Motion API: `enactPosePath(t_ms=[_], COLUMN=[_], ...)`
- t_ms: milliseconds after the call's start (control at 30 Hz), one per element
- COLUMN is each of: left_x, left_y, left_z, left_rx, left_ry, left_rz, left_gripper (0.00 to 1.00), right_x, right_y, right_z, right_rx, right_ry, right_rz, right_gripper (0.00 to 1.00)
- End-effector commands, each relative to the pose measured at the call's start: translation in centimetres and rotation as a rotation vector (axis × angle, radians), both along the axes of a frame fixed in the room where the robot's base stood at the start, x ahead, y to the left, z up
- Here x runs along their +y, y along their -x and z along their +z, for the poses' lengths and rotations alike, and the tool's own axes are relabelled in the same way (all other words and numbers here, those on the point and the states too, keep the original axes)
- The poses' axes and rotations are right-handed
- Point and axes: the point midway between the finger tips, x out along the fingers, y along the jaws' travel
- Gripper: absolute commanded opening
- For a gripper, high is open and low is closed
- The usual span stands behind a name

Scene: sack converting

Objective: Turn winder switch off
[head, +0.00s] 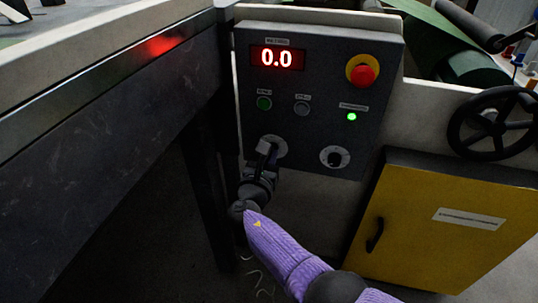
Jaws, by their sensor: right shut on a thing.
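The dark control panel (325,75) of the winder stands upright in the middle of the head view. Its red display (277,58) reads 0.0. A round rotary switch (277,143) with a light plate sits at the panel's lower left. My right gripper (266,148) is at this switch and shut on its knob, and the fingers hide most of the knob, so its angle cannot be read. A second rotary knob (335,157) sits to the right, untouched. My left gripper is not in view.
A red emergency stop (363,73), a green button (264,103), a grey button (302,108) and a lit green lamp (352,117) are on the panel. A table edge (110,70) lies left. A yellow cabinet (440,225) and black handwheel (495,122) stand right.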

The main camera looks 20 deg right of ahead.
Motion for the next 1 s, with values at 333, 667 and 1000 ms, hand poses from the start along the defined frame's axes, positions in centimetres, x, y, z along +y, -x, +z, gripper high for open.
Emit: enactPosePath(t_ms=[333, 667, 1000], left_x=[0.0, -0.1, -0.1], left_y=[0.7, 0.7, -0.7], left_z=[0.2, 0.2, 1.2], left_rx=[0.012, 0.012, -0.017], left_ry=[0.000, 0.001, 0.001], left_rz=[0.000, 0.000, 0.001], left_gripper=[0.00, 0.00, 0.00], right_x=[0.0, 0.0, 0.9], right_y=[0.0, 0.0, 1.3], right_z=[0.0, 0.0, 0.6], right_rx=[0.007, 0.006, 0.005], right_ry=[0.009, 0.008, 0.010], right_rz=[0.000, 0.000, 0.003], right_gripper=[0.00, 0.50, 0.50])
